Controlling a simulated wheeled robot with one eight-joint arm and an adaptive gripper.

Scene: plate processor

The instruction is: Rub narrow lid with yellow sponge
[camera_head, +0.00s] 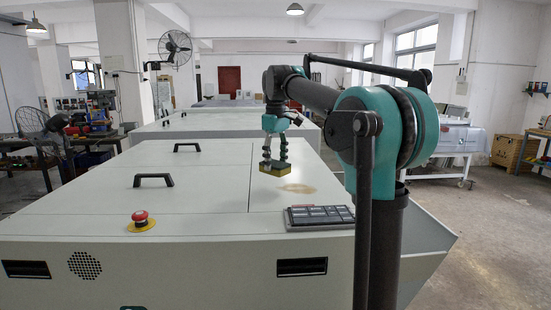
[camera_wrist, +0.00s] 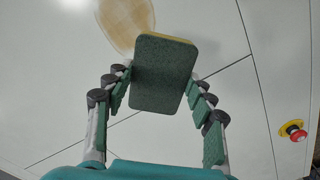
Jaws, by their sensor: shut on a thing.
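The sponge (camera_head: 274,170) is a yellow block with a dark green face. My gripper (camera_head: 275,162) is shut on it, fingers pointing down, above the right-hand, narrower lid panel (camera_head: 266,208) of the grey-white machine. In the wrist view the sponge (camera_wrist: 160,75) sits between the fingertips of my gripper (camera_wrist: 160,92), green face towards the camera and a yellow edge at the top. A brownish stain (camera_head: 298,188) lies on the panel just to the right of the sponge and nearer. It also shows in the wrist view (camera_wrist: 122,22), partly behind the sponge. I cannot tell whether the sponge touches the panel.
A dark keypad (camera_head: 318,217) lies on the machine's near right edge. A red emergency button (camera_head: 140,219) stands at the near left. Two black handles (camera_head: 153,180) (camera_head: 186,147) rise from the wider left panel. The lid surface around the stain is clear.

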